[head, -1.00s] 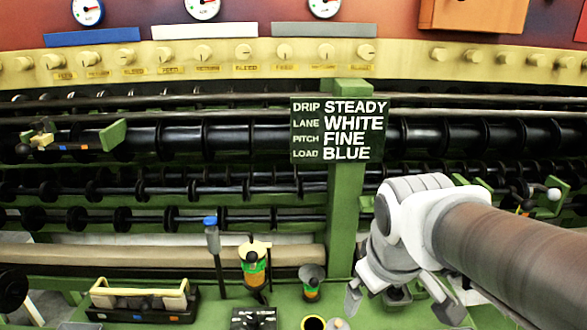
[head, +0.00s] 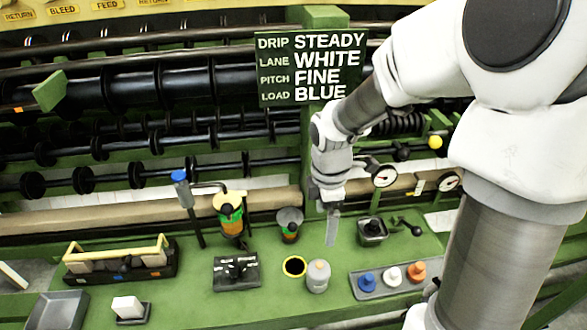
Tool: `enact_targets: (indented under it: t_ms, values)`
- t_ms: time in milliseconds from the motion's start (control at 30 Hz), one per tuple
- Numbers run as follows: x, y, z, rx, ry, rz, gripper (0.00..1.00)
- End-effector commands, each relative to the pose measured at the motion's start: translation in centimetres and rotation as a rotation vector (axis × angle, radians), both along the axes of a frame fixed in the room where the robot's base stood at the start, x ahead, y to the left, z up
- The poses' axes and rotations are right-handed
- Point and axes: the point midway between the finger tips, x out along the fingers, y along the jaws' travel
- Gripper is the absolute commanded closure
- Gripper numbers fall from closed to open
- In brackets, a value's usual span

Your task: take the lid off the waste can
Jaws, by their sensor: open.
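A small grey can (head: 318,279) stands on the green bench, with a lid (head: 319,265) on top that has a small orange-tan knob. It looks like the waste can, though no label on it is readable. My gripper (head: 332,238) points down above and slightly right of the can in the picture. It is open and empty, apart from the lid. Its fingers overlap from this angle, so the gap between them is hard to see.
A yellow-rimmed dark opening (head: 294,266) is just left of the can. A grey tray (head: 375,292) with blue, white and orange knobbed pieces lies to the right. A black control box (head: 237,271) and a funnel piece (head: 290,222) stand nearby. The front bench strip is mostly clear.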

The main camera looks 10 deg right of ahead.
Motion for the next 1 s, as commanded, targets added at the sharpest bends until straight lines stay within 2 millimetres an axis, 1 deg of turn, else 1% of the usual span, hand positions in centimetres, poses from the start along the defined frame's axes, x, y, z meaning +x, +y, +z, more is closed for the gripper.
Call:
enact_targets:
  t_ms: [167, 267, 500, 600, 700, 800, 933, 1000]
  values:
    - [0.3, 0.1, -1.2, 0.02, 0.022, 0.076, 0.0]
    - [0.2, 0.2, -2.7, 0.021, 0.025, 0.083, 0.0]
    - [0.2, 0.2, -8.0, 0.021, 0.026, 0.08, 0.0]
    - [0.2, 0.2, -10.1, 0.02, 0.025, 0.08, 0.0]
    - [0.2, 0.2, -11.7, 0.02, 0.024, 0.08, 0.0]
    - [0.2, 0.2, -12.7, 0.02, 0.023, 0.078, 0.0]
    - [0.3, 0.1, -13.3, 0.019, 0.021, 0.079, 0.0]
    - [0.2, 0.1, -14.0, 0.019, 0.023, 0.079, 0.0]
